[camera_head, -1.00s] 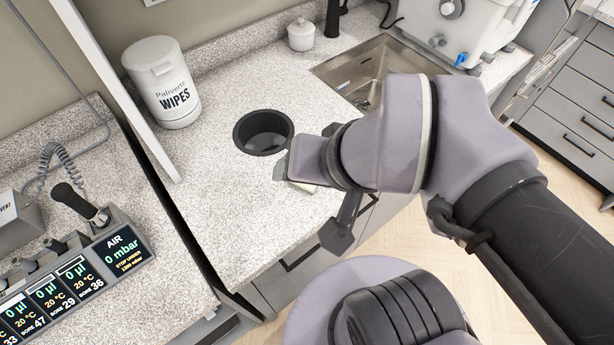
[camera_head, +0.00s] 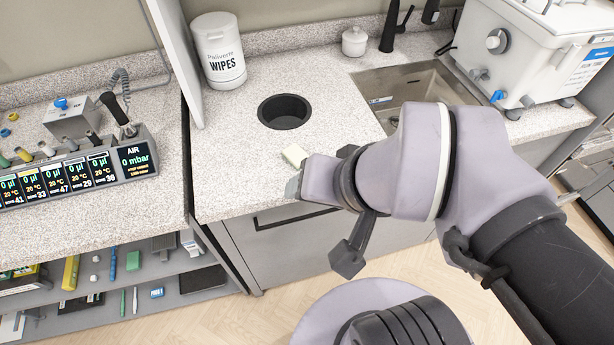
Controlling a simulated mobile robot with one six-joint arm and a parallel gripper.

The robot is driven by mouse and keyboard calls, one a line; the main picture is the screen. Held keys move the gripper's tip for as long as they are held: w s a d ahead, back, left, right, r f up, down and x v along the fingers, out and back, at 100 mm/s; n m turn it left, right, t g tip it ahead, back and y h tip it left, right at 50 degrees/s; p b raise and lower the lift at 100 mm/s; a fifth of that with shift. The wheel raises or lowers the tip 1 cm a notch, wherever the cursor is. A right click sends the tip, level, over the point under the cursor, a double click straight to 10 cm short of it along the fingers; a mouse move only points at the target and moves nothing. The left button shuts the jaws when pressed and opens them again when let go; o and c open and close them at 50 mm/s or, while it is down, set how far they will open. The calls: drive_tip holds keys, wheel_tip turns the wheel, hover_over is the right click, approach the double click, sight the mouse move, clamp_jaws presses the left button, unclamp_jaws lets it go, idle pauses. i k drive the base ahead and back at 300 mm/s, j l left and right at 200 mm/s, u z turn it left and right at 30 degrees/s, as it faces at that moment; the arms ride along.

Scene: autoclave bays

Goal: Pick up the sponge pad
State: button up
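A small pale yellow pad (camera_head: 294,155), which looks like the sponge pad, lies on the speckled countertop (camera_head: 240,175) near its front edge, to the lower right of the round black hole. My gripper (camera_head: 293,187) is just in front of it in the picture, over the counter's front edge. My wrist hides part of the counter to the right. The fingers are seen mostly from behind and small, so I cannot tell if they are open or shut. Nothing shows between them.
The round black hole (camera_head: 284,111) and a sink (camera_head: 405,88) are set into the counter. A wipes tub (camera_head: 219,52) and a white lidded jar (camera_head: 355,42) stand behind. A white upright panel (camera_head: 180,60) borders the left. Shelves with small items (camera_head: 133,261) are lower left.

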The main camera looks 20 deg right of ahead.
sight(294, 155)
drive_tip(key=i+j+z, duration=0.15)
drive_tip(key=z, duration=0.25)
drive_tip(key=i+j+z, duration=0.1)
drive_tip(key=j+z, duration=0.25)
drive_tip(key=i+j+z, duration=0.1)
drive_tip(key=j+z, duration=0.3)
drive_tip(key=l, duration=0.15)
